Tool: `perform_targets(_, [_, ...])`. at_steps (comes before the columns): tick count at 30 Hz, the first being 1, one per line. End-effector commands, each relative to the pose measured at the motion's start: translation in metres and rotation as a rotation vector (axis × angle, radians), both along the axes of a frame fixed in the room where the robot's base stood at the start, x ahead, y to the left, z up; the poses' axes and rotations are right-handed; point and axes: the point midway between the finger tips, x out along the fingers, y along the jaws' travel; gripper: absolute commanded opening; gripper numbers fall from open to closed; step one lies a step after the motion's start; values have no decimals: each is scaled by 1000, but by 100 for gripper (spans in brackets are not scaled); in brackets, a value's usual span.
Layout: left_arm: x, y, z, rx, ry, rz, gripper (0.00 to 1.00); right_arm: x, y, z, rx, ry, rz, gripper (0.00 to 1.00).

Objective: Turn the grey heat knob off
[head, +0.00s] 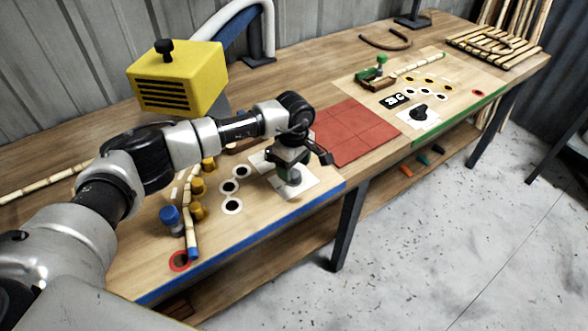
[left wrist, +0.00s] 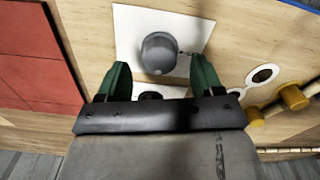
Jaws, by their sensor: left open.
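The grey heat knob (left wrist: 160,52) is a round grey dial on a white square plate (left wrist: 130,25) in the left wrist view. In the head view the knob (head: 293,177) shows just under my left gripper (head: 289,164), on its white plate near the blue front edge of the table. My left gripper's green fingers (left wrist: 160,70) are open and stand one on each side of the knob, with gaps to both. I cannot tell how far above the plate the fingertips are. My right gripper is not in view.
A yellow box (head: 178,78) with black slots stands behind my left arm. Red tiles (head: 357,131) lie right of the knob. Ochre pegs (head: 198,211), a blue peg (head: 171,220) and a rattan piece stand to its left. A black knob (head: 419,112) sits on the right panel.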

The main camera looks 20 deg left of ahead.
Motion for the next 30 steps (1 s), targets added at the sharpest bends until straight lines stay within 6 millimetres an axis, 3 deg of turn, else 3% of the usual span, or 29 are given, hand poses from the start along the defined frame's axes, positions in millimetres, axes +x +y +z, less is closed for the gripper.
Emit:
perform_targets(6, [0,-1,-24,-1,1,1,67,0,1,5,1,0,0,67])
perform_targets(17, [0,-1,-29,-2,-1,0,65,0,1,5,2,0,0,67])
perform_targets(26, [0,-1,-28,-2,-1,0,19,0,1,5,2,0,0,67])
perform_targets(30, [0,-1,-28,-2,-1,4,17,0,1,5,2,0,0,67])
